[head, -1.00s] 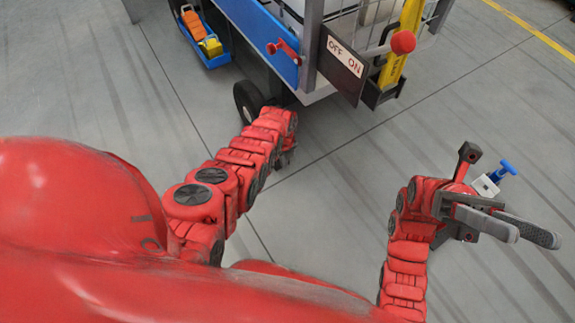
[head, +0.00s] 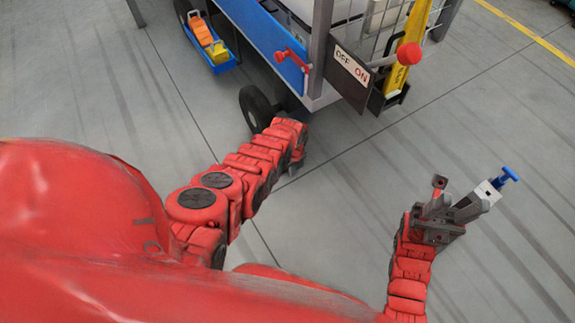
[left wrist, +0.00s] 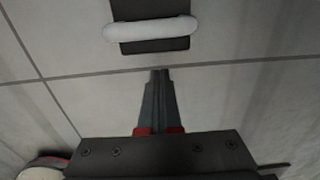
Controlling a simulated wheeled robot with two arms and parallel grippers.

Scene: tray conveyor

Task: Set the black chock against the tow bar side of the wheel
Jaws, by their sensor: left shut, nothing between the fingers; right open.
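A black block with a pale bar handle (left wrist: 150,32), apparently the black chock, is on the floor ahead of my left gripper in the left wrist view. My left gripper (left wrist: 159,72) is shut and empty, its tips just short of the block. In the head view the left gripper (head: 298,165) is low beside the cart's dark wheel (head: 255,107), partly hidden by my arm. The chock is not visible there. I cannot identify the tow bar. My right gripper (head: 466,207) is open at the right.
A blue bin (head: 222,66) holds orange and yellow pieces. Floor is clear between the arms.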

